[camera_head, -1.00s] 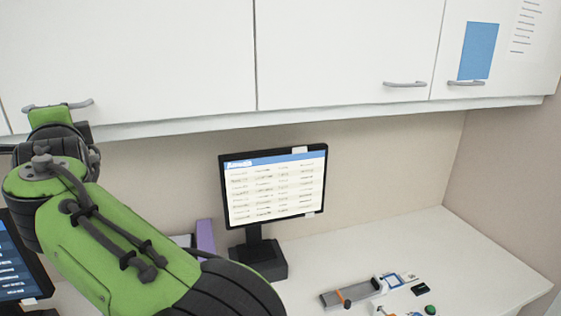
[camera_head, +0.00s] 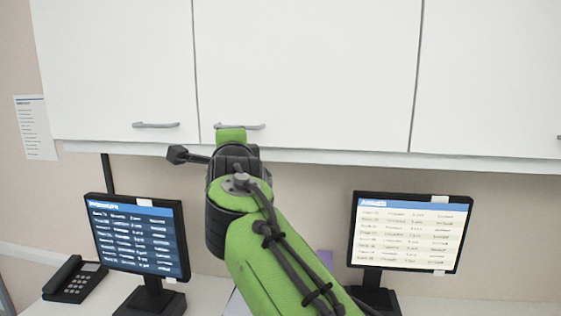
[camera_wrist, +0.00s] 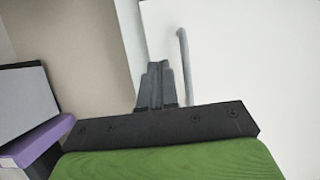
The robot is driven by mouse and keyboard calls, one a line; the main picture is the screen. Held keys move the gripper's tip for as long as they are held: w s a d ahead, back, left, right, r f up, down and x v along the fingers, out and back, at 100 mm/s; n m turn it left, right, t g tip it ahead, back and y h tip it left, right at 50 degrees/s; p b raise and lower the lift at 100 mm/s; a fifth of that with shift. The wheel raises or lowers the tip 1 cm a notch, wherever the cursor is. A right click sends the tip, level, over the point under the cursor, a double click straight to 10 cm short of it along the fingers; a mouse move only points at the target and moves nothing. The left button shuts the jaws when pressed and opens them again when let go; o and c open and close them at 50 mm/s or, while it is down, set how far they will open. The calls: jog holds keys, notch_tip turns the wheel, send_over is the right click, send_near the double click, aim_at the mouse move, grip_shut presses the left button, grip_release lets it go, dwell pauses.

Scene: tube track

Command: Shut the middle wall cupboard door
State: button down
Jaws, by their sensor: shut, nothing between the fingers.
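The middle wall cupboard door (camera_head: 310,65) is white and looks flush with the doors on both sides in the head view. Its grey bar handle (camera_head: 250,127) sits at its lower left, partly covered by my green wrist. In the head view my arm hides my fingers. In the wrist view my gripper (camera_wrist: 158,72) is shut and empty. Its fingertips are close beside the grey handle (camera_wrist: 184,65), near the lower edge of the white door (camera_wrist: 255,60). I cannot tell whether they touch the door.
A left cupboard door (camera_head: 115,60) and a right one (camera_head: 490,75) flank it. Below stand a dark-screened monitor (camera_head: 138,235), a light-screened monitor (camera_head: 410,232) and a phone (camera_head: 74,280). Purple and grey items (camera_wrist: 35,145) show at left in the wrist view.

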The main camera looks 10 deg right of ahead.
jog(key=s+a+b, duration=0.3)
jog(key=s, duration=0.8)
jog(key=s+d+f+n+g+h, duration=0.1)
jog(key=s+d+f+n+g, duration=0.3)
jog(key=d+f, duration=0.35)
jog(key=s+d+f+n+g, duration=0.2)
jog(key=s+d+f+n, duration=0.25)
jog(key=d+f, duration=0.3)
jog(key=s+d+f+n+g, duration=0.3)
jog(key=s+f+n, duration=0.1)
jog(key=s+f, duration=0.5)
jog(key=s+d+f+n+g, duration=0.3)
jog(key=s+f+n, duration=0.1)
jog(key=s+f, duration=0.5)
jog(key=shift+s+f+h, duration=0.3)
jog(key=shift+s+f, duration=0.1)
jog(key=shift+f, duration=0.45)
jog(key=shift+d, duration=0.1)
